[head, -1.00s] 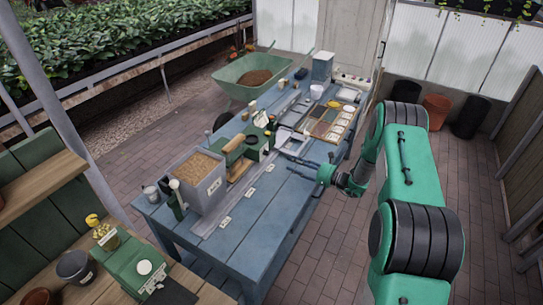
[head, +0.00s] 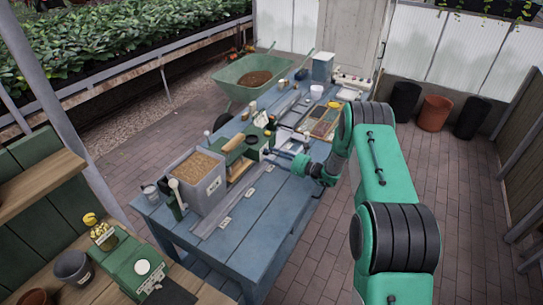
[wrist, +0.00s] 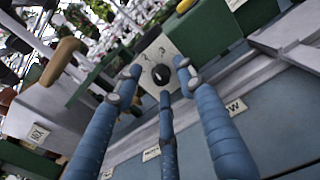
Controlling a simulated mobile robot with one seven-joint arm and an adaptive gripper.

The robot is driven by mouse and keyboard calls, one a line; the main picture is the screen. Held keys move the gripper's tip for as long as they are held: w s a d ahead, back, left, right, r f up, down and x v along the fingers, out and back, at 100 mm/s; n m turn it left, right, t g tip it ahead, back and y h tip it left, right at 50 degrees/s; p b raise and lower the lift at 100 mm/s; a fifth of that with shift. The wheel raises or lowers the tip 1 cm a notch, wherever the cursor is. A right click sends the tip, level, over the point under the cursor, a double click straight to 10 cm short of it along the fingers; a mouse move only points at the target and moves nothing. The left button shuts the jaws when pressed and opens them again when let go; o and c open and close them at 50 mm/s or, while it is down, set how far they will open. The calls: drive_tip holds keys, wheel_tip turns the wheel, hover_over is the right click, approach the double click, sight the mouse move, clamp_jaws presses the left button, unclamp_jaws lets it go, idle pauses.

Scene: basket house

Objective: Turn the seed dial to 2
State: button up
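A black round dial (wrist: 161,74) with a pale pointer mark sits on a light square plate (wrist: 158,58) on the front of a green machine (wrist: 205,28). The numbers around it are too small to read. In the head view the green machine (head: 255,137) stands on the blue table, its dial hidden or too small to tell. My gripper (head: 274,156) is beside the machine's front. In the wrist view its blue fingers (wrist: 158,72) are spread, with tips left, right and below the dial. They look open; I cannot tell whether any tip touches it.
The blue table (head: 262,205) carries a grey bin of grain (head: 198,180), a wooden roller (head: 233,143) and trays (head: 322,121) beyond my gripper. A green wheelbarrow (head: 252,77) stands behind. The brick floor to the right is mostly clear.

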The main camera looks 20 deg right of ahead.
clamp_jaws()
drive_tip(key=shift+b, duration=0.3)
drive_tip(key=shift+r+n+b, duration=0.15)
drive_tip(key=shift+n+b, duration=0.45)
drive_tip(key=shift+n, duration=0.3)
